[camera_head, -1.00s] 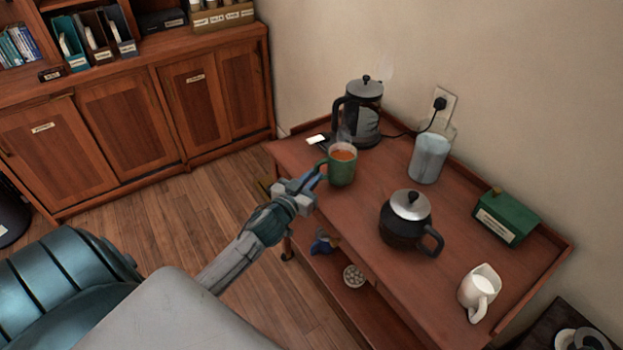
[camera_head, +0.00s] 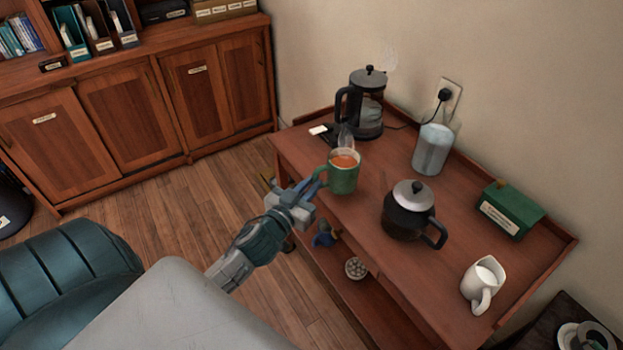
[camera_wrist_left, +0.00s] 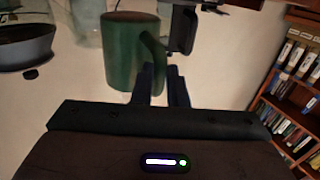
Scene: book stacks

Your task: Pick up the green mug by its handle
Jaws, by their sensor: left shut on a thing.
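The green mug (camera_head: 343,178) holds an orange-brown drink with steam above it. It is upright at the near left edge of the wooden cart (camera_head: 385,268), and appears raised a little above the top. My left gripper (camera_head: 311,190) is shut on the mug's handle, on the mug's left side. In the left wrist view, the mug (camera_wrist_left: 122,55) fills the upper middle and its handle runs down to the two fingers (camera_wrist_left: 162,82). The fingers hide part of the handle. My right gripper is not in view.
A glass kettle (camera_head: 367,105) stands behind the mug, with a canister (camera_head: 433,150) to its right. A dark teapot (camera_head: 408,212), a green box (camera_head: 511,208) and a white jug (camera_head: 482,284) stand further right. Floor is clear left of the cart.

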